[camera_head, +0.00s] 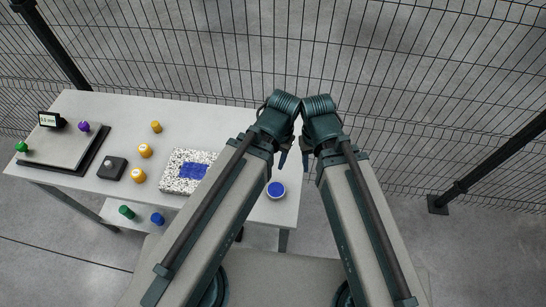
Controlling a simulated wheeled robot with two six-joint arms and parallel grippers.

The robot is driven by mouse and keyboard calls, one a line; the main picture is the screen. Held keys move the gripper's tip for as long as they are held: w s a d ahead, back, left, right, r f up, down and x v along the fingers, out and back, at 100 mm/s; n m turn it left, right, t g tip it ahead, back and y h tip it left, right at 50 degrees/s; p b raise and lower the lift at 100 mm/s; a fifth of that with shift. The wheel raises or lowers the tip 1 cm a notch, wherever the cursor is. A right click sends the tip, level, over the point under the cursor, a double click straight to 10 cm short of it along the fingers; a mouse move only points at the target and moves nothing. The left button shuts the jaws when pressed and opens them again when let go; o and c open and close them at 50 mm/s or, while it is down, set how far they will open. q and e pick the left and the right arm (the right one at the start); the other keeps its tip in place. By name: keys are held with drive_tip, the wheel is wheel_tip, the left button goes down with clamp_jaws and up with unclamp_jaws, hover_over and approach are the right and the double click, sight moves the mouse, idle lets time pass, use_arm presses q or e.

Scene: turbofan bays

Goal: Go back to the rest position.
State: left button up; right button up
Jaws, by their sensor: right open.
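A white table (220,118) stands at left. It bears a black-and-white speckled block (177,183) with a blue patch, a grey plate (62,145), a dark box (111,168), yellow pieces (145,151) and a blue-topped round piece (276,189). A wire fence (400,60) runs behind.

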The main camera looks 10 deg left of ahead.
use_arm(q)
wheel_tip(320, 180, down, 13)
drive_tip(key=b, duration=1.3)
drive_tip(key=shift+f, duration=0.15)
drive_tip(key=shift+r, duration=0.2)
